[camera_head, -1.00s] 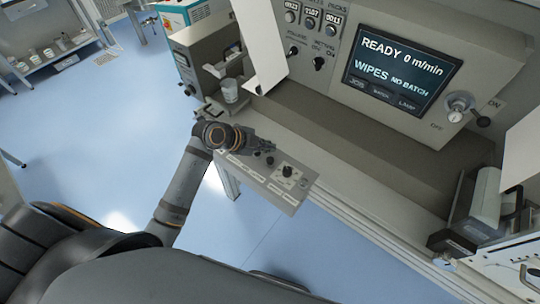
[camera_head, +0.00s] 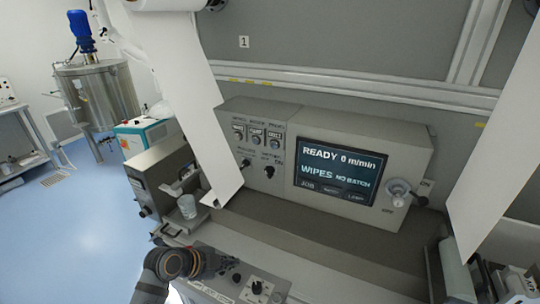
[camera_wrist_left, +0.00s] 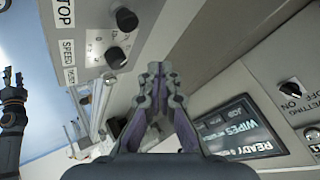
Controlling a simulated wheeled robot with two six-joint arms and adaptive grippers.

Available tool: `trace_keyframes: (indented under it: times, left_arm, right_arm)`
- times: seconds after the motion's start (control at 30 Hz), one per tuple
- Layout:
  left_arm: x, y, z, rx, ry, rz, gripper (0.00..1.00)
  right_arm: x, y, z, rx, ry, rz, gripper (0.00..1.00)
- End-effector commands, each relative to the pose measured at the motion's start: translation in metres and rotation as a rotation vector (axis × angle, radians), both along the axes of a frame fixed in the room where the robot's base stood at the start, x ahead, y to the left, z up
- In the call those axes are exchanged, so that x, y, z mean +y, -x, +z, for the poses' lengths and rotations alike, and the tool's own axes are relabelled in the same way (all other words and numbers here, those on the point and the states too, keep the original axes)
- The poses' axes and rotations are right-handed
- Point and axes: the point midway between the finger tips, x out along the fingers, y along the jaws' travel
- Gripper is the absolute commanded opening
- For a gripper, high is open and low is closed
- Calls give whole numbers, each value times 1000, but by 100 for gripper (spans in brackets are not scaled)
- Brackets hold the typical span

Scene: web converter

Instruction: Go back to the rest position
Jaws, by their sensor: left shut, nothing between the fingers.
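My left gripper (camera_head: 212,262) is low in the head view, over the edge of the small control box with knobs (camera_head: 257,287). In the left wrist view its two fingers (camera_wrist_left: 160,72) are together and empty. The control box, with STOP and SPEED labels and black knobs, shows at upper left there (camera_wrist_left: 90,40); I cannot tell whether the fingers touch it. My right gripper (camera_wrist_left: 13,78) seems to be the dark one at the left edge of the left wrist view, too small to judge. It is not in the head view.
The machine panel with its lit screen (camera_head: 339,171) stands behind the grey ledge. White web sheets hang at left (camera_head: 205,110) and right (camera_head: 500,150). A cup (camera_head: 187,206) stands by the grey unit at left. Open blue floor (camera_head: 85,240) lies further left.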

Motion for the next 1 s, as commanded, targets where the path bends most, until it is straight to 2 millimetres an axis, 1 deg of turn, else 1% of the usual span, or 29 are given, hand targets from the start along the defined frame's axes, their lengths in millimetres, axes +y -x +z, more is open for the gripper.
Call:
trace_keyframes:
  times: [0.07, 0.17, 0.2, 0.3, 0.5, 0.73, 0.77, 0.8, 0.97, 1.0]
  left_arm:
    - [3, 16, -10, 70, 7, 75, 0]
    - [13, 49, -26, 217, 21, 276, 0]
    - [19, 64, -31, 272, 26, 371, 0]
    - [33, 94, -39, 376, 40, 592, 0]
    - [58, 141, -42, 491, 72, 966, 0]
    - [86, 187, -34, 537, 121, 1359, 0]
    - [88, 187, -43, 541, 122, 1378, 0]
    - [89, 182, -59, 547, 117, 1375, 0]
    - [94, 174, -115, 564, 105, 1379, 0]
    - [95, 173, -130, 570, 102, 1382, 0]
  right_arm:
    - [0, 0, 0, 0, 0, 0, 40]
    - [0, 0, 0, 0, 0, 0, 40]
    - [0, 0, 0, 0, 0, 0, 40]
    - [0, 0, 0, -1, 0, 0, 40]
    - [0, 0, 0, 0, 0, 0, 40]
    - [0, 0, 0, 0, 0, 0, 40]
    - [0, 0, -2, 0, 0, 0, 40]
    - [0, -1, -3, -2, 0, 0, 40]
    - [0, 1, -6, 1, 0, 0, 40]
    - [0, 1, -7, 1, 0, 0, 40]
